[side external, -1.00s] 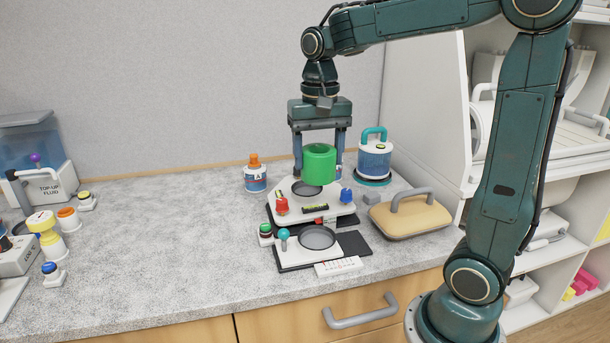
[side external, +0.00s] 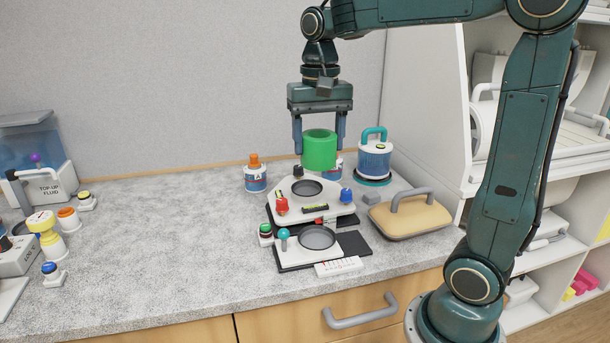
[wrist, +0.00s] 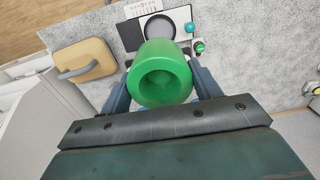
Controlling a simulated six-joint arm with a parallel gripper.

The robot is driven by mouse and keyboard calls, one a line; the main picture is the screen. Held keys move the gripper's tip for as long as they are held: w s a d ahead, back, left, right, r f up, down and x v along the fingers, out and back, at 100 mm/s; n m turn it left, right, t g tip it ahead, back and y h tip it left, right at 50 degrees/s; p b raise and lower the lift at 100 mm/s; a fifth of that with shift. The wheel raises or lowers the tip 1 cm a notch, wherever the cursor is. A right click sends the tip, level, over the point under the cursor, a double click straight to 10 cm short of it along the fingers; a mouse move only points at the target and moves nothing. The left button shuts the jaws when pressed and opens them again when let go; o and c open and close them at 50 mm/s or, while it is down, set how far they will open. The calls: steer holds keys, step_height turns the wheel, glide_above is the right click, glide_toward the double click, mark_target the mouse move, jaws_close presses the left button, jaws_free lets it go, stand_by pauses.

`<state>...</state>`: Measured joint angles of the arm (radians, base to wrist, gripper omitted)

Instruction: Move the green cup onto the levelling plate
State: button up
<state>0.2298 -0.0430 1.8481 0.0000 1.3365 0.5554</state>
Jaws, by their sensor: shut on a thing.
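The green cup (side external: 319,151) is held upright between the two fingers of my gripper (side external: 319,143), which is shut on it. The cup hangs in the air above the back of the white levelling plate (side external: 335,209), clear of it. That plate has a dark round recess (side external: 306,188), a red knob, a blue knob and a bubble vial (side external: 315,208). In the wrist view the cup (wrist: 160,75) shows its hollow top between the fingers and hides the levelling plate behind it.
In front stands a smaller white unit with a grey dish (side external: 317,237) and a teal ball. A yellow case with a handle (side external: 408,215) lies at right. A teal-handled canister (side external: 375,158) and an orange-capped bottle (side external: 255,176) stand behind. The counter at left-centre is clear.

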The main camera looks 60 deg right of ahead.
steer(key=w+d+r, duration=0.2)
steer(key=w+d, duration=0.5)
glide_above(307, 193)
steer(key=shift+r, duration=0.2)
steer(key=shift+f, duration=0.15)
step_height(307, 193, down, 16)
steer(key=shift+r, duration=0.25)
stand_by(0.4)
steer(key=shift+f, duration=0.1)
steer(key=shift+f, duration=2)
steer(key=shift+a+f, duration=0.1)
steer(key=shift+f, duration=0.2)
steer(key=o, duration=1.1)
